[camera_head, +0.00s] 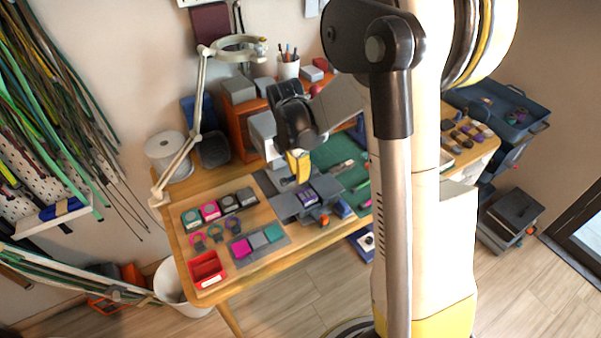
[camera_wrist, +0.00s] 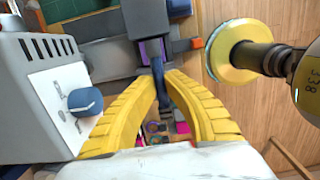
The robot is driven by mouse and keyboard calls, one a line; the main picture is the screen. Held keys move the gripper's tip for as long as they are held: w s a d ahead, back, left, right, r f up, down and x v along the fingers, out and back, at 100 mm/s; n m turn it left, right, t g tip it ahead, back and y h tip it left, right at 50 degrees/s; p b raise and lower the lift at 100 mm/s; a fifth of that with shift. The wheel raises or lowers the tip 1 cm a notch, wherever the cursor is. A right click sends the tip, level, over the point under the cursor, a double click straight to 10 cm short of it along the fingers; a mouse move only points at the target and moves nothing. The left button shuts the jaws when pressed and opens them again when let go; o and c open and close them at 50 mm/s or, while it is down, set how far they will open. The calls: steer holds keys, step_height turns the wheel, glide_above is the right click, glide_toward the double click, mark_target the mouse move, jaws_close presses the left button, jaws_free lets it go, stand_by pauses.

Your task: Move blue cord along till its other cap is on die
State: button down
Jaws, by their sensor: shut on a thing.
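My gripper (camera_head: 299,166) is above the grey fixture (camera_head: 285,206) in the middle of the table. In the wrist view its yellow fingertips (camera_wrist: 162,80) are closed on a narrow dark blue cord (camera_wrist: 158,66). The cord runs from between the fingers up to a purple block (camera_wrist: 152,48) seated in the fixture; I take this for the die. The purple block also shows in the head view (camera_head: 307,197), below the gripper. Neither cap of the cord can be made out.
A pale grey machine with a blue knob (camera_wrist: 86,102) stands close left of the fingers. A yellow disc (camera_wrist: 230,52) on a dark shaft is close right. A red tray (camera_head: 207,269) and coloured blocks (camera_head: 258,241) lie at the table's front left.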

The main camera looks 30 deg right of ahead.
steer(key=shift+w+a, duration=0.6)
steer(key=shift+w, duration=0.05)
stand_by(0.5)
stand_by(0.8)
steer(key=c, duration=1.5)
jaws_free()
steer(key=shift+r, duration=0.15)
steer(key=r, duration=0.4)
steer(key=a+r, duration=0.1)
steer(key=r, duration=0.6)
steer(key=shift+a+r, duration=0.2)
steer(key=shift+r, duration=0.15)
